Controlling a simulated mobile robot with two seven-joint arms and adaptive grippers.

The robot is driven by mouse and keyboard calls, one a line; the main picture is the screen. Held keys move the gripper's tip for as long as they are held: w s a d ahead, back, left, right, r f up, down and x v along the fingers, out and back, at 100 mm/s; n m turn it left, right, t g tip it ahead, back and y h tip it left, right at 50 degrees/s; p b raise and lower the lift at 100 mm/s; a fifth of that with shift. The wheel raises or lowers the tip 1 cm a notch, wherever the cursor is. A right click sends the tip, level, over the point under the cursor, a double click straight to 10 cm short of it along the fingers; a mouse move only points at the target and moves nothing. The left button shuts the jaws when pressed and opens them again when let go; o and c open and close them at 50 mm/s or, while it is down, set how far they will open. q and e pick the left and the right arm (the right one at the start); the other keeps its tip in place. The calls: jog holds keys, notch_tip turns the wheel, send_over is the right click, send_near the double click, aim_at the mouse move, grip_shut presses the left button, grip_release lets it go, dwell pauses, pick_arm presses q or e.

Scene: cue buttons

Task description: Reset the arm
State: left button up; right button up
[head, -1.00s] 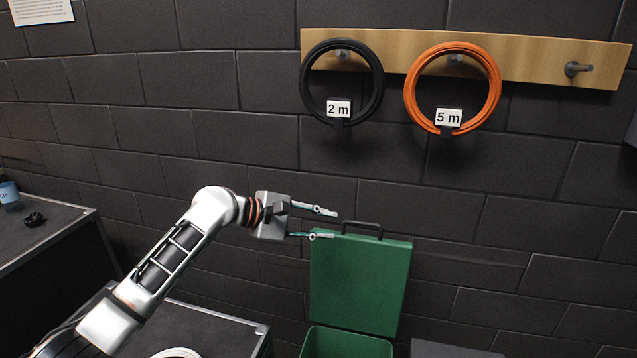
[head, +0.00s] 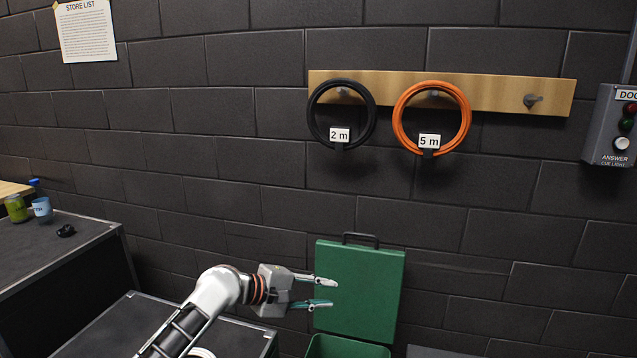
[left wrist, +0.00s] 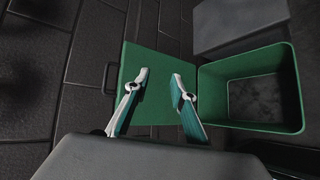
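My left gripper (head: 325,292) is in front of the raised lid of the green box (head: 362,290) in the head view. Its two fingers are apart with nothing between them. In the left wrist view the fingers of the left gripper (left wrist: 158,80) stand apart over the green lid (left wrist: 150,60), and the open green bin (left wrist: 252,90) is to their right and looks empty. My right gripper is in neither view.
A black cable coil (head: 341,140) marked 2 m and an orange coil (head: 462,118) marked 5 m hang on a wooden peg board (head: 500,92); its right peg (head: 533,100) is bare. A cue light box (head: 610,130) is at right.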

pick_arm(q)
jog(key=s+a+f+m+t+y, duration=0.2)
jog(key=s+a+f, duration=0.2)
jog(key=s+f, duration=0.5)
jog(key=s+a+f+m+t+y, duration=0.1)
jog(key=s+a+f+m+y, duration=0.3)
jog(key=f, duration=0.8)
jog(key=s+a+f+m+y, duration=0.1)
jog(key=s+a+f+m, duration=0.1)
jog(key=s+a, duration=0.2)
jog(key=s+a+f+m+t, duration=0.1)
jog(key=s+a, duration=0.3)
jog(key=s, duration=0.6)
jog(key=s+a+f+m+y, duration=0.1)
jog(key=s+a+f+m, duration=0.2)
jog(key=s, duration=0.4)
jog(key=shift+s+a+f+m+y, duration=0.3)
jog(key=shift+a+m, duration=0.3)
jog(key=shift+a, duration=0.5)
